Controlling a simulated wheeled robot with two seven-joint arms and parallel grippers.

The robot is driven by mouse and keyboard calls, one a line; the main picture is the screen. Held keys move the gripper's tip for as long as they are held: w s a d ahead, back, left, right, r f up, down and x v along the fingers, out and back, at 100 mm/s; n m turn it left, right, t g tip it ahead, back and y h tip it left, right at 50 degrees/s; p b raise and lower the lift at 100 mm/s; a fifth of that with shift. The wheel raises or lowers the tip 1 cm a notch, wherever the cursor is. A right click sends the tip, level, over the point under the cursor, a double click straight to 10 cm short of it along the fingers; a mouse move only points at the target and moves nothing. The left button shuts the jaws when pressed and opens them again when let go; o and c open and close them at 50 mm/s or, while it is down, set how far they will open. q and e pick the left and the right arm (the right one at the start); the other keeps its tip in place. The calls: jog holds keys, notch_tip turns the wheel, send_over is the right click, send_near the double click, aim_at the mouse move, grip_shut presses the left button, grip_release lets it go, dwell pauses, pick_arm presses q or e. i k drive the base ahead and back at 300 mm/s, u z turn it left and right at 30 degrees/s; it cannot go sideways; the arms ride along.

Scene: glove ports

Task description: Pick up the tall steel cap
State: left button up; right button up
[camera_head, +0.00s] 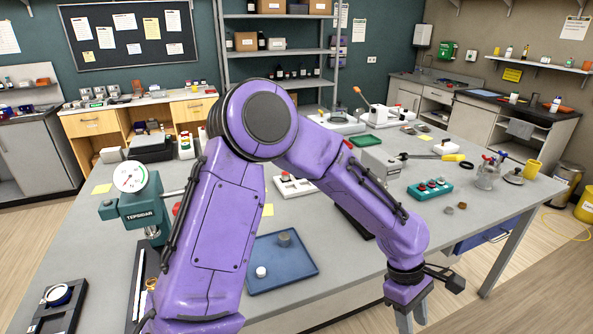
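A grey steel-coloured cylinder (284,239), which looks like the tall steel cap, stands upright near the back of a blue tray (303,266) on the bench. A small white cap (261,271) stands in the same tray, in front and to the left. My purple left arm comes in from the lower left, bends high over the bench and reaches down to the right. Its hand (440,281) is off the bench's front edge, well right of the tray and apart from the cylinder. Its finger opening cannot be made out. My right gripper is not in view.
A green gauge stand (136,205) is left of my arm. A dark flat bar (355,222) lies right of the tray. Bare bench surrounds the brownish pieces.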

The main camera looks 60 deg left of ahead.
aim_at(284, 240)
jog(key=u, duration=0.4)
jog(key=i, duration=0.75)
jog(key=u, duration=1.15)
jog(key=i, duration=0.5)
jog(key=u, duration=0.5)
